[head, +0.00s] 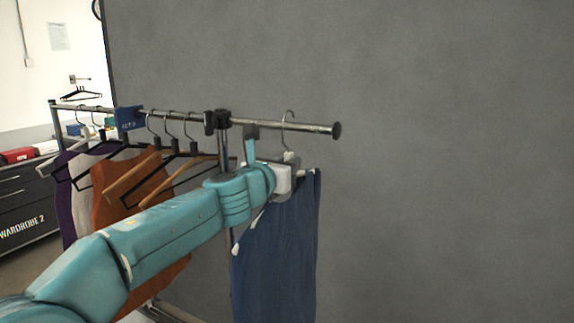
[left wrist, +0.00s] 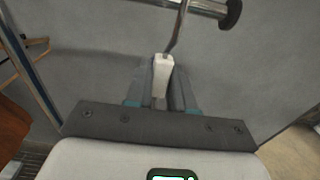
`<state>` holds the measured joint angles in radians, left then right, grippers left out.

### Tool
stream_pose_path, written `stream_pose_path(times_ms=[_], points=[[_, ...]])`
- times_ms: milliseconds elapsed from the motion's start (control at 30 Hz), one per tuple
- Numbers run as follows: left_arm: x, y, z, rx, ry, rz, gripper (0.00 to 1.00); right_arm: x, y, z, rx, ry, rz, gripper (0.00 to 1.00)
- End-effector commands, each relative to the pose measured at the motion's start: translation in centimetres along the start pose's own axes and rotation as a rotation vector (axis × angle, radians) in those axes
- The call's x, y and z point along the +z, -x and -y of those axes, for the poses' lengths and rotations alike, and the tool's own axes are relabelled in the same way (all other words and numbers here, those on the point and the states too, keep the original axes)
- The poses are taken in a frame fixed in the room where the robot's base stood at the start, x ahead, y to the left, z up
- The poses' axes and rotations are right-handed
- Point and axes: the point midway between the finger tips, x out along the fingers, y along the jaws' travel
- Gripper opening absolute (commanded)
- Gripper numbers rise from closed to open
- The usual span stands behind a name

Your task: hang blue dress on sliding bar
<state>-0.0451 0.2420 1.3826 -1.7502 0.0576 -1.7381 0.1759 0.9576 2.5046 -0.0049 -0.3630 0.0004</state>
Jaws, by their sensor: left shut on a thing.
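The blue dress (head: 275,255) hangs below my left gripper (head: 290,162) on a hanger with a thin metal hook (head: 289,116). In the left wrist view, my left gripper (left wrist: 162,85) is shut on the white neck of the hanger (left wrist: 162,68), and the hook (left wrist: 180,30) rises from it to the bar. The sliding bar (head: 270,123) runs right from the rack and ends in a dark round cap. The hook's top shows above the bar near its capped end; I cannot tell whether it rests on it. My arm hides part of the dress. My right gripper is not in view.
Several hangers and garments, among them an orange one (head: 118,190) and a purple one (head: 66,200), hang on the rack left of the dress. A blue tag (head: 129,118) is on the rail. A grey wall (head: 440,150) stands behind. Right of the bar's cap is clear.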

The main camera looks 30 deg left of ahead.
Motion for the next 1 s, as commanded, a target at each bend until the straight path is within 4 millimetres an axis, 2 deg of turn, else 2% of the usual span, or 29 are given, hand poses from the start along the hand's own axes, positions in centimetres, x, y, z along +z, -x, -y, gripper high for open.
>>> stream_pose_path(times_ms=[233, 567, 1000], points=[[0.7, 0.1, 0.0, 0.0, -0.001, 0.001, 0.0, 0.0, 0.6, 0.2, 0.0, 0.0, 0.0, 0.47], [0.7, -0.2, 0.0, 0.0, 0.0, 0.001, 0.0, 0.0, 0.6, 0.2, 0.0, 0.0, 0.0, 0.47], [0.9, -2.4, -0.1, 0.0, -0.001, 0.001, 0.0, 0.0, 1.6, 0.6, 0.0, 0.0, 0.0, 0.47]])
